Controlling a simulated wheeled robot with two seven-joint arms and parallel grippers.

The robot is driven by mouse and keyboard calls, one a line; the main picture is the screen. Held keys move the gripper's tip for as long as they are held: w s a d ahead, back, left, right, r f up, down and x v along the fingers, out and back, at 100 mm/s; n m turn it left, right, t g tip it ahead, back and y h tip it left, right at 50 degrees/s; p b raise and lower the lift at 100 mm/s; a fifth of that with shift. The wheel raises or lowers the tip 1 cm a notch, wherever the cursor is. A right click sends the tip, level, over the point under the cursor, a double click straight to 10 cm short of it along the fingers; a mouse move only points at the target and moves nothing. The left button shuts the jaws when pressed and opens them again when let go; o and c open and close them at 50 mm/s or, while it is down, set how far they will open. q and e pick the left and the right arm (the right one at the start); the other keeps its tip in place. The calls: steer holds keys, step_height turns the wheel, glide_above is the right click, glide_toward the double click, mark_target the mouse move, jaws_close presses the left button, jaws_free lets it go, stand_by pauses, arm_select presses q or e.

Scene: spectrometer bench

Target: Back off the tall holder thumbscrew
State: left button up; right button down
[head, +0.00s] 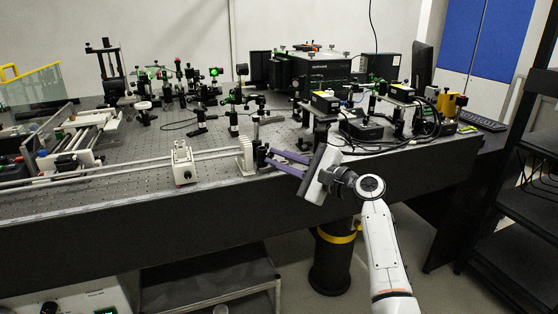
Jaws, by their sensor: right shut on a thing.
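My right gripper (270,156) comes in from the lower right, with its two purple fingers pointing left at the bench's front edge. The fingertips meet the side of the tall holder (260,154), a dark upright piece by the right end of the rail. The gripper is shut on a small part there, which I take to be the holder's thumbscrew. The thumbscrew is hidden between the fingertips, so its turn cannot be seen. My left gripper is not in view.
A long rail (215,153) runs along the front of the optical bench, with a white carrier (183,164) and a white ribbed block (245,153) on it. Optics with cables (362,128) crowd the right. A black shelf rack (520,190) stands far right.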

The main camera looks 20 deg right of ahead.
steer(key=n+b, duration=0.1)
steer(key=n, duration=0.2)
steer(key=shift+f+b, duration=0.2)
steer(key=shift+b, duration=0.2)
steer(key=n+b, duration=1)
steer(key=n, duration=0.5)
steer(key=shift+n, duration=0.3)
arm_select(q)
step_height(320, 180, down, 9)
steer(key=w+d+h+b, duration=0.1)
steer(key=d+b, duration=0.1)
steer(key=b, duration=0.1)
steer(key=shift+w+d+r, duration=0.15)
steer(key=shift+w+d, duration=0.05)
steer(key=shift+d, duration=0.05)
arm_select(e)
steer(key=shift+r+n, duration=0.1)
steer(key=shift+n, duration=3)
